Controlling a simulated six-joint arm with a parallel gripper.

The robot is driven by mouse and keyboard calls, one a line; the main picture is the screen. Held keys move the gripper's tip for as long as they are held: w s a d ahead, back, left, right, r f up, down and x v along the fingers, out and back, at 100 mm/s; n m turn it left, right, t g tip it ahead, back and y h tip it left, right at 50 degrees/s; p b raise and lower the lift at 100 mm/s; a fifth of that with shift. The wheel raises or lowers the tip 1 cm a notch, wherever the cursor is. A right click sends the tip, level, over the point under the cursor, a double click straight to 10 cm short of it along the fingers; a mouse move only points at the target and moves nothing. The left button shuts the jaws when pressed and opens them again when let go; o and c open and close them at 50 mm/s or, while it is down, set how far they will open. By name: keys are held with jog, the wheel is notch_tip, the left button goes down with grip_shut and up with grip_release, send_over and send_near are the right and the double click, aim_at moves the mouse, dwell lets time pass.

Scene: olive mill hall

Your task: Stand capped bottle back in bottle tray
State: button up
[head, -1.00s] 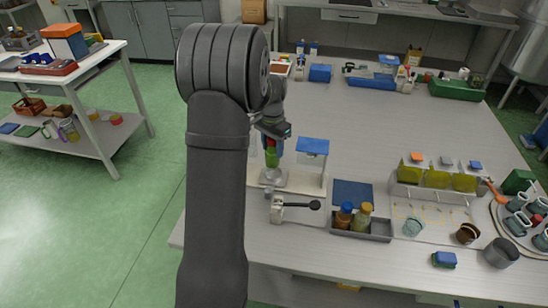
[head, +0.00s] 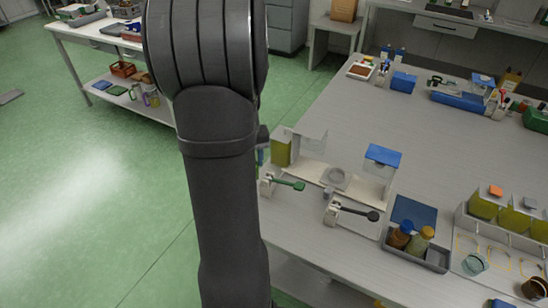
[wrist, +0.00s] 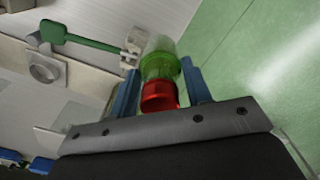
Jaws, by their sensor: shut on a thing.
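In the wrist view my gripper (wrist: 160,82) is shut on a green bottle (wrist: 160,67) with a red cap (wrist: 158,98), one blue finger on each side. The bottle's far end looks pale and clear. In the head view my arm hides the gripper and this bottle. The grey bottle tray (head: 436,260) stands near the table's front edge. It holds an amber bottle with a blue cap (head: 402,231) and an olive bottle with a yellow cap (head: 422,243). The tray's right end looks empty.
A station with a round seat (head: 337,178), a green lever (head: 291,185) and a black-knobbed lever (head: 357,212) stands left of the tray. A blue mat (head: 414,209) lies behind the tray. Dispensers with yellow contents (head: 485,206) stand to the right. Green floor lies left of the table.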

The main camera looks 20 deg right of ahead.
jog(key=w+a+f, duration=0.4)
jog(key=w+f, duration=0.5)
jog(key=w+d+r, duration=0.2)
jog(key=d+r, duration=1.2)
jog(key=r, duration=0.2)
jog(key=s+d+r+m, duration=0.1)
jog(key=d, duration=0.2)
jog(key=s+d+m, duration=0.1)
jog(key=d, duration=0.2)
jog(key=s+d+r+m, duration=0.1)
jog(key=d, duration=0.3)
jog(key=shift+s+r+m, duration=0.25)
jog(key=shift+r+m, duration=0.05)
jog(key=s+d+r+m, duration=0.1)
jog(key=s+d+m, duration=0.8)
jog(key=s+d, duration=1.1)
jog(key=s+d+f+m, duration=0.3)
jog(key=s+f, duration=0.1)
jog(key=s, duration=0.4)
jog(key=s+d+f+m, duration=0.2)
jog(key=s+d+f, duration=0.1)
jog(key=s, duration=0.5)
jog(key=s+a+f+m, duration=0.1)
jog(key=s+f+m, duration=0.1)
jog(key=s+f, duration=0.7)
jog(key=shift+a+f, duration=0.15)
jog(key=shift+a, duration=0.25)
